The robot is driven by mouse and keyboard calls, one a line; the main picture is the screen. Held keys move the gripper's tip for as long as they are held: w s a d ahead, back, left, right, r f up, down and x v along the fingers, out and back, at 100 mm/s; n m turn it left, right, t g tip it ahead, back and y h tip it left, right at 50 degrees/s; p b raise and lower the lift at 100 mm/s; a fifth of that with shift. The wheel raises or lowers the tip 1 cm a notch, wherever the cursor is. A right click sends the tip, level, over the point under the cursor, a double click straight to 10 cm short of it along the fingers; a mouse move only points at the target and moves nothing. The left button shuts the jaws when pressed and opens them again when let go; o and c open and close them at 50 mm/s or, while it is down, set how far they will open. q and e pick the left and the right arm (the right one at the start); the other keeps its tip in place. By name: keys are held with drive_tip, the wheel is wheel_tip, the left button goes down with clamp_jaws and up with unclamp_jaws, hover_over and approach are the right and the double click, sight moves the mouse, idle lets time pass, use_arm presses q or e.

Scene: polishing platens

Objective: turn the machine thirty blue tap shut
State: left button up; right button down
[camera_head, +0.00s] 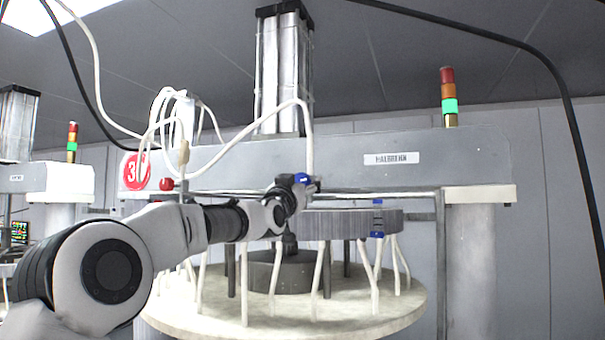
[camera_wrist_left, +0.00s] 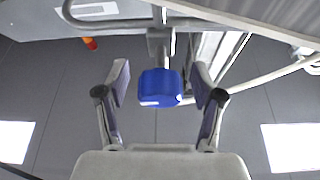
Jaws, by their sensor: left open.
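The blue tap (camera_wrist_left: 160,88) hangs from a grey fitting in the left wrist view, between the two spread fingers of my left gripper (camera_wrist_left: 160,78). Gaps show on both sides of it, so the fingers do not touch it. In the head view my left gripper (camera_head: 300,186) is at the front of the machine's grey beam, and a bit of blue (camera_head: 302,178) shows there, mostly hidden by the gripper. The machine (camera_head: 350,158) has a red number disc (camera_head: 134,172); a "3" shows and the rest is covered by a hose. My right gripper is not in view.
A white hose (camera_head: 225,150) loops down close to my left gripper. A grey ring (camera_head: 345,224) with a blue-marked fitting (camera_head: 378,205) and several white tubes hangs above the round platen (camera_head: 390,312). A red knob (camera_head: 167,184) sits left on the beam. A black cable crosses the upper right.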

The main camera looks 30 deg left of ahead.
use_arm(q)
drive_tip(key=shift+w, duration=0.1)
drive_tip(key=shift+s, duration=0.2)
drive_tip(key=shift+s+d+r, duration=0.15)
drive_tip(key=shift+s+r, duration=0.2)
drive_tip(key=shift+s, duration=0.25)
drive_tip(key=c, duration=1.1)
drive_tip(key=shift+c, duration=0.2)
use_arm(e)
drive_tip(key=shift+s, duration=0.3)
